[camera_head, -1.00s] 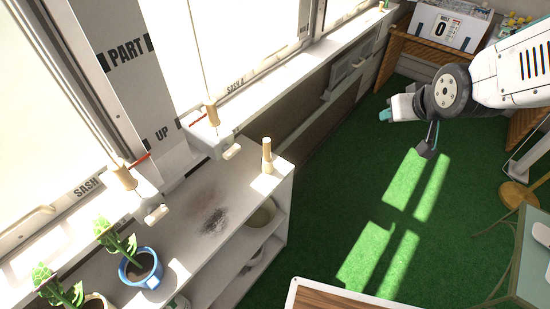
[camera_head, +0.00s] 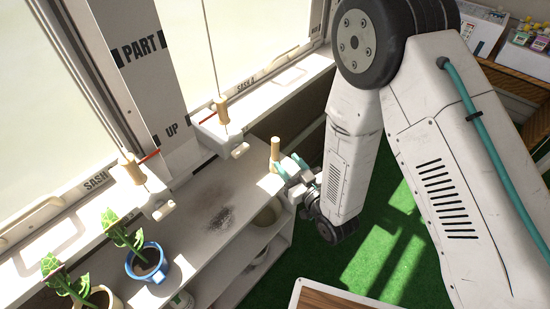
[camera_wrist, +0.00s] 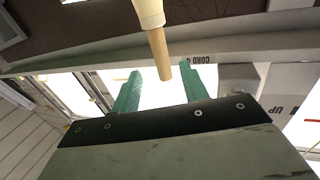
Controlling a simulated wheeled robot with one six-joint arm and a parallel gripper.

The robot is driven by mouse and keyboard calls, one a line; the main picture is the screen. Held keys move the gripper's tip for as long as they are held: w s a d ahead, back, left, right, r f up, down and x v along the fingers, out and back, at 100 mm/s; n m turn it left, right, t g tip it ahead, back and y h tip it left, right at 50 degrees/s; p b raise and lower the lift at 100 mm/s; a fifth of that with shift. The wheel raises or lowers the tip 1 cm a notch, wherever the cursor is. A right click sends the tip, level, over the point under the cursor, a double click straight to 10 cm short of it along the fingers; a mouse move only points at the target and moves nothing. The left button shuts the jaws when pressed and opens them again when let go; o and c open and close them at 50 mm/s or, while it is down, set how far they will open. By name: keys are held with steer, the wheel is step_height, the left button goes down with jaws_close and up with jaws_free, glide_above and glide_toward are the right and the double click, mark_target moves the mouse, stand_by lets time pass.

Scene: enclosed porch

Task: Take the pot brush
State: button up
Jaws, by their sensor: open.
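The pot brush (camera_head: 275,150) stands upright, wooden handle up, at the right end of the white shelf top. In the wrist view its wooden handle (camera_wrist: 160,48) and paler lower part enter from the top edge. My gripper (camera_head: 286,164) is open beside the brush at the shelf's end, its teal fingers close to the handle. In the wrist view the gripper (camera_wrist: 160,70) shows its two fingers spread, with the handle end between them in the picture. I cannot tell whether they touch. The lower brush is partly hidden by the gripper in the head view.
On the shelf (camera_head: 190,262) are a blue-potted plant (camera_head: 147,268) and another potted plant (camera_head: 68,288) at left, with a dark soil smear (camera_head: 222,215) mid-top. Window hardware with wooden pegs (camera_head: 221,108) juts from the sill behind. Green floor is open to the right.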

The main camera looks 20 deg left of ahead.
mark_target(278, 151)
steer(key=x, duration=0.7)
steer(key=shift+a+r, duration=0.2)
jaws_close()
